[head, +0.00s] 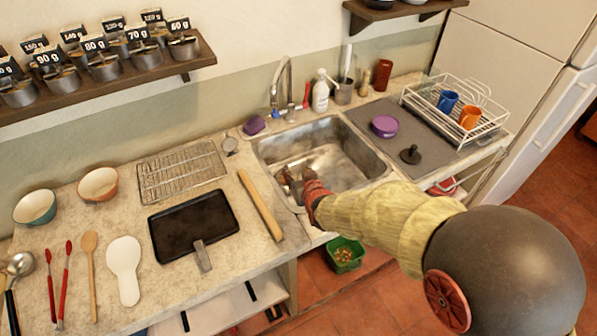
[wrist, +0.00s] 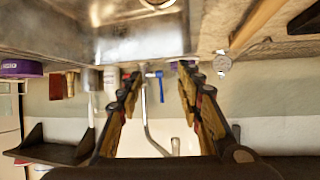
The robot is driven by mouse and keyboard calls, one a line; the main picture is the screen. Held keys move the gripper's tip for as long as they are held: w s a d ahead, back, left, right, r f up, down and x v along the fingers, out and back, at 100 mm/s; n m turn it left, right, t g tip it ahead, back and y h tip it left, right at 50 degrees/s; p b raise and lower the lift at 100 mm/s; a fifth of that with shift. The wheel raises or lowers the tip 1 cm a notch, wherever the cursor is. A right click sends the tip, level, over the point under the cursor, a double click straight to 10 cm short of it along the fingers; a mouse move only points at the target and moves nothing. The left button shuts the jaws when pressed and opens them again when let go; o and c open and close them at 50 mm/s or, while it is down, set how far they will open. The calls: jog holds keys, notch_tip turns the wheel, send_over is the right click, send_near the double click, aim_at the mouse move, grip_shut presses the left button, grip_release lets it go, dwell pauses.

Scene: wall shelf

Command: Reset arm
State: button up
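My arm reaches from the lower right of the head view, and my gripper (head: 293,180) hangs over the metal sink (head: 352,155). In the wrist view, which looks upside down, the two fingers of my gripper (wrist: 160,76) stand well apart with nothing between them. The faucet (wrist: 150,125) shows beyond the fingers. In the head view the exact finger gap is hard to make out against the sink.
A wall shelf (head: 115,78) holds several labelled tins at upper left. A dish rack (head: 455,105) with mugs stands right. A green bin (head: 344,254) sits below.

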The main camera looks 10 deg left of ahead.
jog(key=s+d+r+m+g+h, duration=0.1)
jog(key=s+d+r, duration=0.3)
jog(key=d+r, duration=0.3)
jog(key=s+d+r+m+g+h, duration=0.1)
jog(key=s+d+r+h, duration=0.15)
jog(key=d+r, duration=0.45)
jog(key=s+d+r+m+g+h, duration=0.1)
jog(key=s+d, duration=0.6)
jog(key=s, duration=0.5)
jog(key=s+d+r+m+g, duration=0.1)
jog(key=s+d+r+g, duration=0.1)
jog(key=s+d, duration=0.6)
jog(key=s, duration=0.4)
jog(key=shift+m+h, duration=0.35)
jog(key=shift+m, duration=0.05)
jog(key=shift+s+d+r, duration=0.1)
